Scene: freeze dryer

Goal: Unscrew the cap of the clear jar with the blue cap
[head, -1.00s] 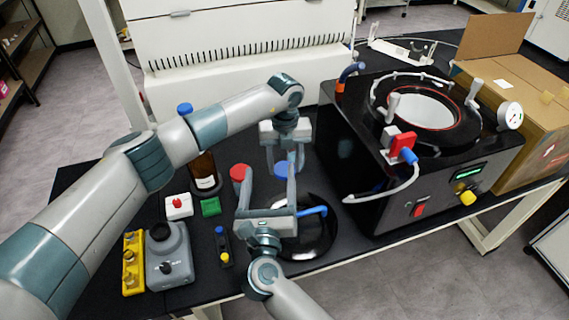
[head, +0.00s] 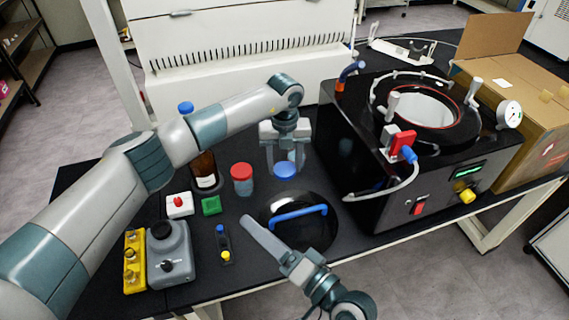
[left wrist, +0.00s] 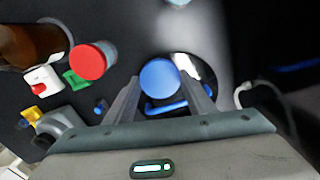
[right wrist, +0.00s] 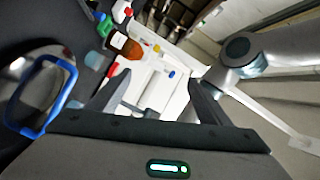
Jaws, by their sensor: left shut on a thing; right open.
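The round blue cap (head: 285,170) is between the fingers of my left gripper (head: 285,168), which is shut on it. It also shows face-on in the left wrist view (left wrist: 159,75). No jar body shows directly below the cap in the head view. A pale, clear shape (head: 292,156), likely the clear jar, shows just behind the cap, partly hidden by the left gripper. My right gripper (head: 247,220) is open and empty, low over the table left of the black lid. Its spread fingers show in the right wrist view (right wrist: 155,95).
A red-capped jar (head: 242,180) and an amber bottle (head: 203,170) stand left of my left gripper. A black lid with a blue handle (head: 300,212) lies in front. The black freeze dryer (head: 385,195) stands right; a grey device (head: 170,258) sits front left.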

